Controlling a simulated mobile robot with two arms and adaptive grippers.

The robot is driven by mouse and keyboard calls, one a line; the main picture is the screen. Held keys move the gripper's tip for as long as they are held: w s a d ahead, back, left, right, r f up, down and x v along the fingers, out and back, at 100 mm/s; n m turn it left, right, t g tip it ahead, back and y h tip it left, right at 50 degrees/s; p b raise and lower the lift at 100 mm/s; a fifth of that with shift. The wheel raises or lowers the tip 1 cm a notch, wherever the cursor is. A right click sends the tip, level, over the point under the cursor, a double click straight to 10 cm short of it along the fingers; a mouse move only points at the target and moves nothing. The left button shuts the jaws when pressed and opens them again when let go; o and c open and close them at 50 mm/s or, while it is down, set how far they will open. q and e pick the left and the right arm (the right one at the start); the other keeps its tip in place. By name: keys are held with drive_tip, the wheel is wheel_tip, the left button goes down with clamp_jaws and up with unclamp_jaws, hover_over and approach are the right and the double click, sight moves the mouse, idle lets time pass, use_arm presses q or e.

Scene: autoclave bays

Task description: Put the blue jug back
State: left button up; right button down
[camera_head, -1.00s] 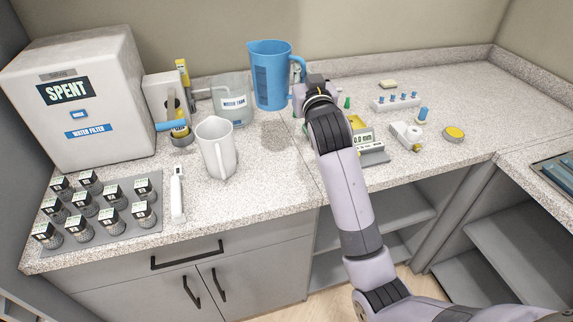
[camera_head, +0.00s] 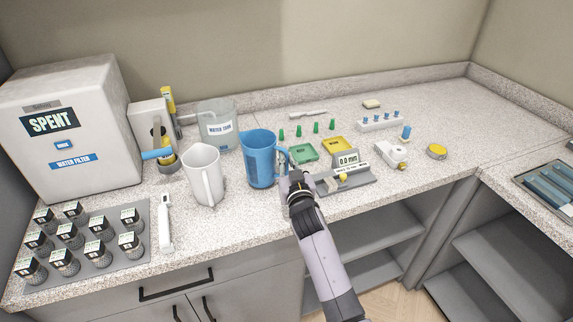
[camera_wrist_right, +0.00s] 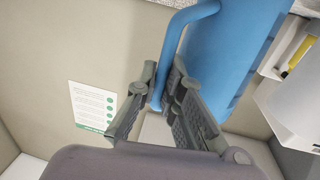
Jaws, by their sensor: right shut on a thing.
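The blue jug (camera_head: 260,162) is upright at the middle of the counter, right of the white jug (camera_head: 202,175). Its base is at or just above the counter; I cannot tell whether it touches. My right gripper (camera_head: 290,174) is shut on the jug's handle, on the jug's right side. In the right wrist view, the fingers (camera_wrist_right: 163,92) are either side of the lower handle, with the blue body (camera_wrist_right: 225,50) beyond. My left gripper is not in view.
A clear water tank (camera_head: 219,127) stands behind the jugs. Close on the right are a green tray (camera_head: 303,151) and a scale (camera_head: 347,163). A white thermometer-like tool (camera_head: 165,222) and a mat (camera_head: 143,236) of labelled jars lie left. The far right counter is clearer.

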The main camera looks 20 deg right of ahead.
drive_tip(key=shift+f, duration=0.65)
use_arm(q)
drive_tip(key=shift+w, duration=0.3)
use_arm(e)
drive_tip(key=shift+f, duration=0.15)
drive_tip(key=c, duration=1.7)
unclamp_jaws()
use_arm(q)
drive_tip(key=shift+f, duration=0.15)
